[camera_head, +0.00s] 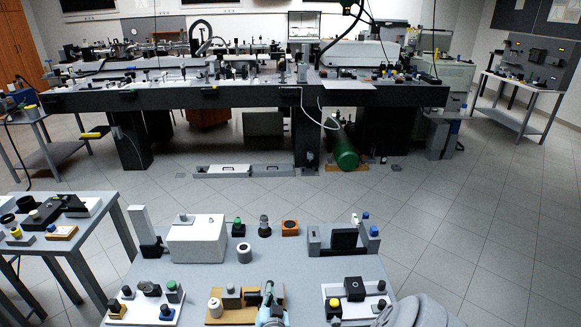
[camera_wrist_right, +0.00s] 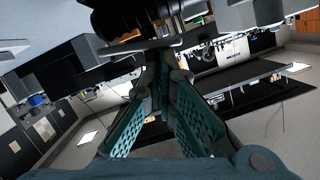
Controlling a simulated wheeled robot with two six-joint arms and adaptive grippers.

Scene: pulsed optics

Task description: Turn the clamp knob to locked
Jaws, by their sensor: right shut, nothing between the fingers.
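My right gripper (camera_head: 268,293) reaches in from the bottom of the head view, over the right part of a tan board (camera_head: 215,320) on the near bench. Its teal fingers are shut with nothing between them; their tips (camera_wrist_right: 160,62) meet in the right wrist view. A dark round part (camera_wrist_right: 125,18) lies just beyond the tips there; contact cannot be judged. The tan board bears a white cylinder (camera_head: 215,307) and a small dark-topped block (camera_head: 231,297). My gripper hides part of this board. I cannot single out the clamp knob or read its setting. My left gripper is not in view.
White boards with knobs and blocks stand left (camera_head: 135,317) and right (camera_head: 335,318) of the tan board. A white box (camera_head: 196,240) and a grey bracketed unit (camera_head: 316,240) stand behind. Bare bench (camera_head: 285,262) lies between these rows.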

